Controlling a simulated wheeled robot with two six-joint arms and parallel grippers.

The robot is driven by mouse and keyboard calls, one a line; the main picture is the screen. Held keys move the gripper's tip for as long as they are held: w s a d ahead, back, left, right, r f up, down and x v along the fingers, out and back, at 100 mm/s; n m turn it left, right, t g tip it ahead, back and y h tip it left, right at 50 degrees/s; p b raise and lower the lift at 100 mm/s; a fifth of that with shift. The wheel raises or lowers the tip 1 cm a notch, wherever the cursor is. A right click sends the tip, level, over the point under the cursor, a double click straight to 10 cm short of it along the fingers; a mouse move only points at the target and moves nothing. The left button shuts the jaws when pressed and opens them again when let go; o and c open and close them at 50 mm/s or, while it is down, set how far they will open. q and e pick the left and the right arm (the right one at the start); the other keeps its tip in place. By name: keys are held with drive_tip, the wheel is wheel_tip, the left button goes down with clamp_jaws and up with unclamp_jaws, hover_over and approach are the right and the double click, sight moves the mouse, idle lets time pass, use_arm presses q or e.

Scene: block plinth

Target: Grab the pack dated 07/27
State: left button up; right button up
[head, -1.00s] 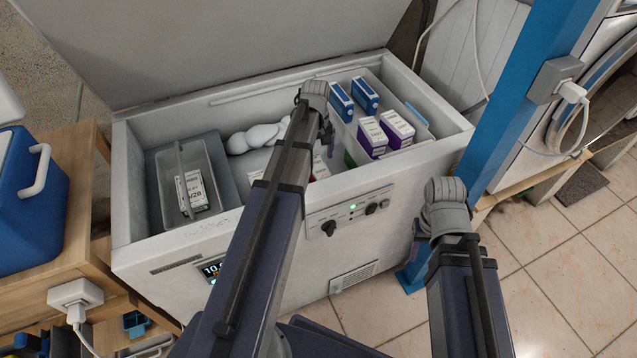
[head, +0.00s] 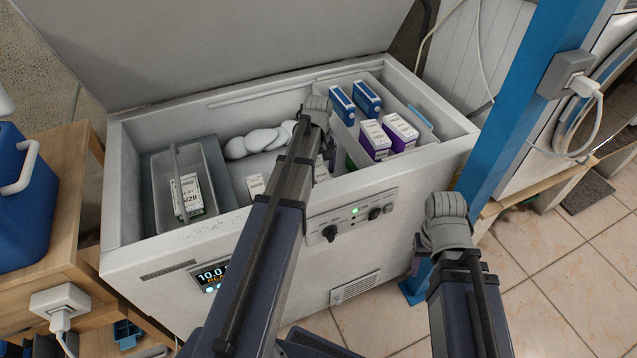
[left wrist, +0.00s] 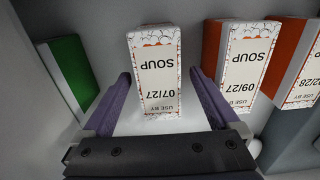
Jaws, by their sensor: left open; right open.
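The pack dated 07/27 (left wrist: 158,78) is a white box with a patterned border, marked SOUP, upside down in the left wrist view. My left gripper (left wrist: 160,80) is open, with one purple finger on each side of this pack. Gaps show between the fingers and the pack. In the head view my left gripper (head: 327,148) reaches down into the open chest freezer (head: 150,262), and its arm hides part of the inside. My right gripper (head: 420,245) is outside the freezer, at its front right, open and empty.
Orange-sided soup packs dated 09/27 (left wrist: 242,68) and 12/28 (left wrist: 300,70) stand to the right; a green pack (left wrist: 72,75) stands left. The freezer also holds a grey bin (head: 160,195), white lumps (head: 258,140), and blue (head: 367,98) and purple (head: 400,130) boxes.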

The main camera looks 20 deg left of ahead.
use_arm(q)
wheel_tip(320, 180, down, 4)
drive_tip(key=b, duration=0.2)
drive_tip(key=shift+d+r+b, duration=0.1)
drive_tip(key=shift+r+b, duration=0.05)
drive_tip(key=shift+b, duration=0.25)
drive_tip(key=shift+r, duration=0.1)
clamp_jaws()
